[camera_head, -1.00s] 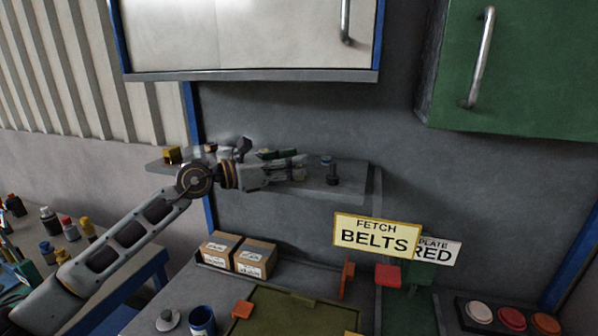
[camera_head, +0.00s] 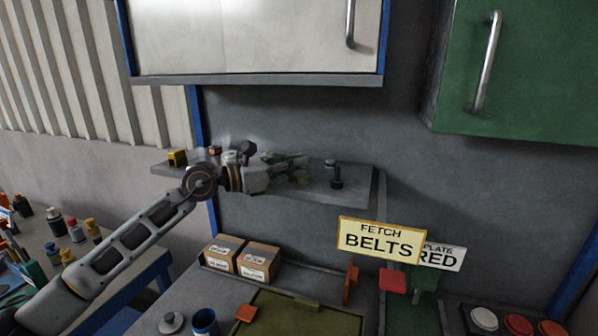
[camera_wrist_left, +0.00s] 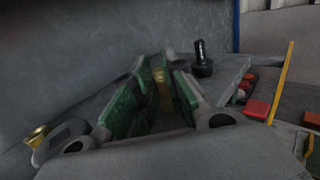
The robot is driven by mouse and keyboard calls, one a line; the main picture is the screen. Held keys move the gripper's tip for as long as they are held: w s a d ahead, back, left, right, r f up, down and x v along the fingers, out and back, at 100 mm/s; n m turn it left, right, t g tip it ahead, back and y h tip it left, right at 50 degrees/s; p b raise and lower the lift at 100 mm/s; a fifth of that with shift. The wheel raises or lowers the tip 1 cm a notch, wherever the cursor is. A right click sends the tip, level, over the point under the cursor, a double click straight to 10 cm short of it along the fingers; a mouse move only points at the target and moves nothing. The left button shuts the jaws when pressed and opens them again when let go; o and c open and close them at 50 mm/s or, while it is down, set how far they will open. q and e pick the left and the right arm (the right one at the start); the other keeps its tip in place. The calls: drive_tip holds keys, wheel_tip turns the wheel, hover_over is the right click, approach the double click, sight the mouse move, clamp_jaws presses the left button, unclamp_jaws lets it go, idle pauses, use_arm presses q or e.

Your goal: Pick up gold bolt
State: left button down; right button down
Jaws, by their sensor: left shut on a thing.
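The gold bolt (camera_wrist_left: 163,88) shows as an upright gold shape between the green-padded fingers in the left wrist view. My left gripper (camera_wrist_left: 160,95) is shut on it. In the head view my left gripper (camera_head: 292,170) reaches in from the left over the grey wall shelf (camera_head: 352,193). My right gripper is not in view.
A dark bolt (camera_head: 336,176) stands on the shelf right of my left gripper, also in the wrist view (camera_wrist_left: 202,62). A yellow block (camera_head: 177,157) sits at the shelf's left end. A white cabinet (camera_head: 255,38) hangs above. Cardboard boxes (camera_head: 258,262) stand below.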

use_arm(q)
drive_tip(key=shift+r, duration=0.15)
wheel_tip(320, 180, up, 10)
drive_tip(key=b, duration=0.1)
idle(0.6)
idle(0.5)
